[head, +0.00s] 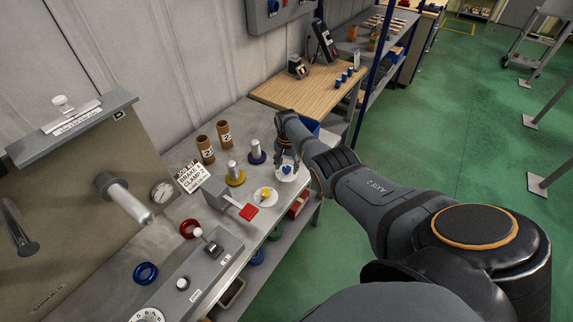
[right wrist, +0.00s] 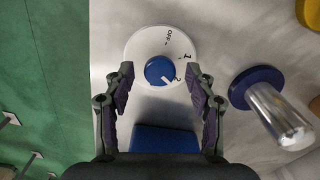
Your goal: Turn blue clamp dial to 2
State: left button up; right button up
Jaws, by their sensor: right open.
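The blue clamp dial is a round blue knob (right wrist: 159,69) on a white disc (right wrist: 140,46) marked OFF, 1 and 2. A white line on the knob points to the lower right, close to the 2; whether it lines up exactly I cannot tell. My right gripper (right wrist: 159,78) is open, with one finger on each side of the knob and gaps between. In the head view my right gripper (head: 286,154) is over the white disc (head: 287,176) and partly hides the knob. My left gripper is not in view.
A blue-based metal post (right wrist: 256,86) stands right of the dial in the wrist view. The white disc with a yellow knob (head: 265,196) and a red-handled lever (head: 248,212) are nearby. A wooden bench (head: 300,93) is behind.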

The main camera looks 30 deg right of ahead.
aim_at(286, 168)
notch_tip(286, 168, up, 12)
dwell(0.4)
dwell(0.3)
